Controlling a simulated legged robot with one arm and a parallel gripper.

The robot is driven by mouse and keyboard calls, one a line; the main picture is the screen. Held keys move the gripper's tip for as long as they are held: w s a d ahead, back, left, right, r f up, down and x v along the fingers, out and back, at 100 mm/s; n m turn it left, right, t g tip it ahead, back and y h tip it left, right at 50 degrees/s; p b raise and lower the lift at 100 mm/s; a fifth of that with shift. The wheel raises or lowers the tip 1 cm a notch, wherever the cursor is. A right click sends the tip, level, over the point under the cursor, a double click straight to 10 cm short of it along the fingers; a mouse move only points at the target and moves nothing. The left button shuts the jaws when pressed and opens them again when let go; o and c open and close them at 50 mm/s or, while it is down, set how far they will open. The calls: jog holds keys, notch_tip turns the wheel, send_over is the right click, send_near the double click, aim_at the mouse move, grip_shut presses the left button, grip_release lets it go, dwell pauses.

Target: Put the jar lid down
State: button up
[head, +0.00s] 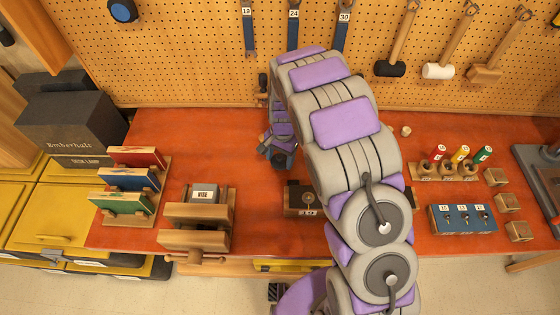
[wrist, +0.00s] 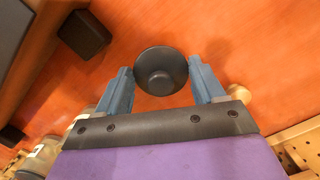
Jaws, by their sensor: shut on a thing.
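The jar lid (wrist: 161,70) is a dark, round disc with a raised centre. In the wrist view it sits between the two blue-grey fingers of my gripper (wrist: 162,82), which is shut on its rim. In the head view my gripper (head: 279,156) is over the orange-red workbench (head: 235,135), left of the middle. There the lid is small and dark at the fingertips, and I cannot tell whether it touches the bench.
A wooden vise (head: 195,238) and a rack of coloured cases (head: 130,180) stand left. A blue numbered block (head: 462,218) stands right. Bare bench lies left of the gripper.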

notch_tip(320, 180, down, 2)
jog(key=shift+f, duration=0.25)
jog(key=shift+d, duration=0.1)
jog(key=o, duration=1)
jog(key=shift+r, duration=0.1)
jog(key=r, duration=0.7)
jog(key=w+r+p, duration=0.1)
jog(key=r, duration=0.2)
jog(key=shift+w+d+r, duration=0.1)
jog(key=shift+d+r, duration=0.2)
jog(key=shift+r, duration=0.05)
jog(key=shift+d+r, duration=0.1)
jog(key=shift+r, duration=0.55)
